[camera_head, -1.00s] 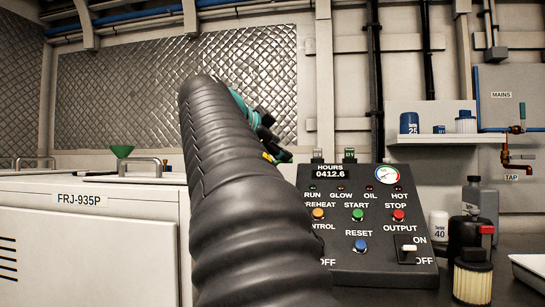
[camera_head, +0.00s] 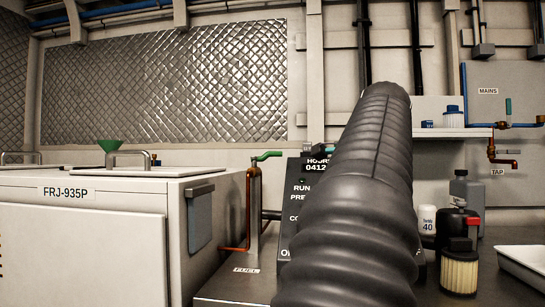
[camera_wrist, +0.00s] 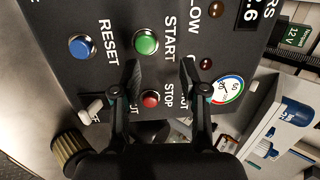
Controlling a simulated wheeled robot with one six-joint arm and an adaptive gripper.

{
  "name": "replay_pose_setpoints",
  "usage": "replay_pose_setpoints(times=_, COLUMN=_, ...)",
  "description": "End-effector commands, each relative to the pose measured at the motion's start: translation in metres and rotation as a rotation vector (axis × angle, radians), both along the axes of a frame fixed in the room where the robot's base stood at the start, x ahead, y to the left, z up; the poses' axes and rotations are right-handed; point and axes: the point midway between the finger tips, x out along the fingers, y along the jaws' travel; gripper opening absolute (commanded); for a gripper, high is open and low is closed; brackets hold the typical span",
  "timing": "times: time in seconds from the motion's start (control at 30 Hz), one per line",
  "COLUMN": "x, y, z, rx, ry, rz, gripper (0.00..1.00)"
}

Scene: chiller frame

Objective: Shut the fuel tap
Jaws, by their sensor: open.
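The fuel tap (camera_head: 267,156) shows in the head view as a green lever on top of an upright copper pipe (camera_head: 254,205). Its lever points right, roughly level and across the pipe. A "FUEL" label (camera_head: 246,270) lies at the pipe's foot. My gripper (camera_wrist: 162,76) is open and empty in the wrist view, its two fingers in front of the control panel (camera_wrist: 112,55), near the START and STOP buttons. In the head view my arm hides the gripper and much of the panel. The tap does not show in the wrist view.
Right of my arm are a filter (camera_head: 459,273), dark bottles and a white tray (camera_head: 522,262). Another tap with a TAP label (camera_head: 497,172) is on the wall.

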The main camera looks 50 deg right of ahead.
Motion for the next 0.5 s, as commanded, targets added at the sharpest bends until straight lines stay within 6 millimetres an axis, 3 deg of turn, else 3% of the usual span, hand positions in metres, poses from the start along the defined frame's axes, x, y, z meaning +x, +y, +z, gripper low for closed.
replay_pose_setpoints(times=0.17, x=0.025, y=0.014, z=0.023, rx=-0.017, ry=-0.188, rz=0.18, gripper=0.43)
replay_pose_setpoints(times=0.33, x=0.062, y=0.042, z=0.059, rx=-0.085, ry=-0.365, rz=0.397, gripper=0.43)
replay_pose_setpoints(times=0.5, x=0.08, y=0.064, z=0.092, rx=-0.183, ry=-0.48, rz=0.556, gripper=0.43)
